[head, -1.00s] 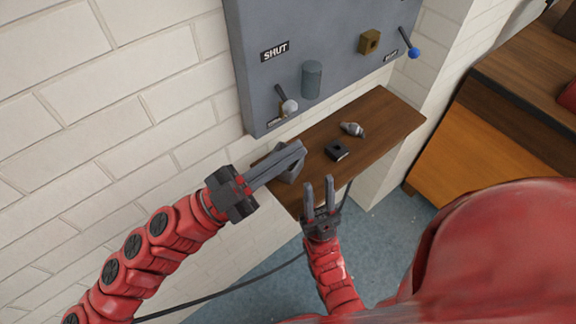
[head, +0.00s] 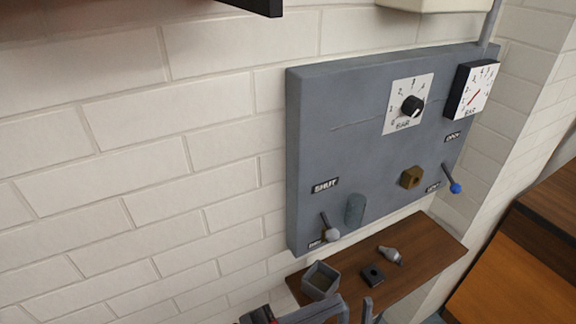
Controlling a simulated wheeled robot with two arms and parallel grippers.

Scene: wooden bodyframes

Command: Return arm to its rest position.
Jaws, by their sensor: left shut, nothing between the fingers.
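My left gripper (head: 335,304) is at the bottom edge of the head view, partly cut off. Its fingers are shut and empty, in front of the shelf's left end and just below a grey open-topped box.
A grey wall panel (head: 350,140) carries a dial (head: 411,106), a gauge (head: 474,90), a white-knobbed lever (head: 331,234) and a blue-knobbed lever (head: 455,187). The wooden shelf (head: 425,240) holds the grey box (head: 320,281), a black block (head: 372,274) and a grey fitting (head: 390,255).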

